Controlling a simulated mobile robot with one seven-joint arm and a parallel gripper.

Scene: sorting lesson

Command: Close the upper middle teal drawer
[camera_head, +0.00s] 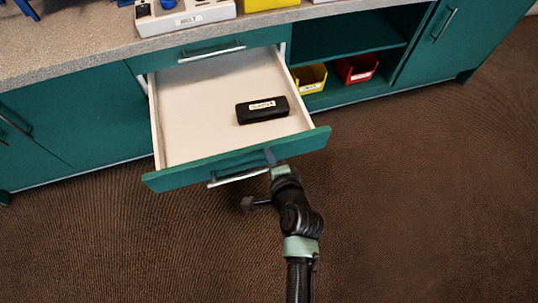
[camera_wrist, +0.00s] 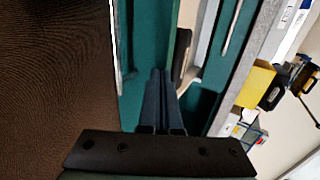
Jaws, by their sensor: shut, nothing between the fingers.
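In the head view a drawer with a teal front (camera_head: 180,178) and a pale interior stands pulled well out of the middle of the cabinet. Its bar handle (camera_head: 226,181) is on the outer face. A black labelled case (camera_head: 262,110) lies inside it. Directly above, another teal drawer front (camera_head: 160,63) with a bar handle sits flush with the cabinet. My gripper (camera_head: 270,157) is shut and empty at the open drawer's front, right of the handle; I cannot tell whether it touches. In the wrist view the closed fingers (camera_wrist: 158,78) point toward teal surfaces.
An open shelf right of the drawer holds a yellow bin (camera_head: 308,78) and a red bin (camera_head: 357,68). The grey countertop (camera_head: 70,48) carries a white tray (camera_head: 185,17) and other items. The brown carpet (camera_head: 420,190) in front is clear.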

